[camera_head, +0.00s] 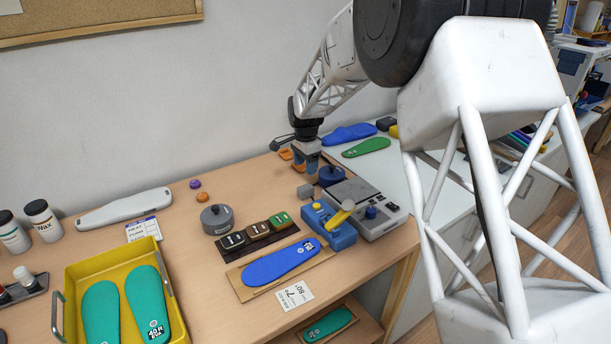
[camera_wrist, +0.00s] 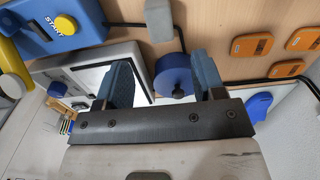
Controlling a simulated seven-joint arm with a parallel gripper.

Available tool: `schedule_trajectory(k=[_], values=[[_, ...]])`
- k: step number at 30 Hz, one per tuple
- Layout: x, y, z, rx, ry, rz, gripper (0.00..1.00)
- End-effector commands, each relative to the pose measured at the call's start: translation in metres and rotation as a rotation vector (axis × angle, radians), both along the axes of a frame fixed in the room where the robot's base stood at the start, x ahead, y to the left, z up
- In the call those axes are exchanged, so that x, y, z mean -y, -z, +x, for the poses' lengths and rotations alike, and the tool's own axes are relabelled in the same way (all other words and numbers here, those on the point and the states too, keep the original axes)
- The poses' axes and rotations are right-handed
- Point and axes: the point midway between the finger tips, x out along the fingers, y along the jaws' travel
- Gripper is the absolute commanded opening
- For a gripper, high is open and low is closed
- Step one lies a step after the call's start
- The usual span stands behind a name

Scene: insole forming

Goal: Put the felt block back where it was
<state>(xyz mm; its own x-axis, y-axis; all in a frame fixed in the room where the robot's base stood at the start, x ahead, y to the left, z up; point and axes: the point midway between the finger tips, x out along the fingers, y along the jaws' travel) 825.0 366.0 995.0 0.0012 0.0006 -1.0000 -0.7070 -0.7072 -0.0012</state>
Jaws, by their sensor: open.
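A small grey block (camera_head: 306,191), probably the felt block, sits on the wooden bench left of the grey machine. It also shows at the top of the wrist view, where the grey block (camera_wrist: 158,20) lies beyond the fingertips. My gripper (camera_head: 308,168) is above the back of the bench, behind the grey block. In the wrist view, my gripper (camera_wrist: 162,68) has its two blue fingers wide apart with nothing held. A round blue weight with a black knob (camera_wrist: 172,76) shows between the fingers, below them.
The grey machine (camera_head: 381,212) and blue START box (camera_head: 335,230) stand close to the block. Labelled blocks on a dark mat (camera_head: 232,254), a grey round weight (camera_head: 217,219) and a blue insole (camera_head: 282,262) lie nearby. Orange pads (camera_wrist: 251,46) and black cables lie near the gripper.

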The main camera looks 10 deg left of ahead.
Motion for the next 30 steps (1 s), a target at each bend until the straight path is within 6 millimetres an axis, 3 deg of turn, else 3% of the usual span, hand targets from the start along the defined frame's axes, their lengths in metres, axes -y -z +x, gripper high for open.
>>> schedule_trajectory(k=[9, 30], values=[[0.000, -0.024, 0.000, -0.001, 0.000, -0.001, 0.63], [0.000, -0.026, 0.000, -0.001, 0.000, -0.001, 0.63]])
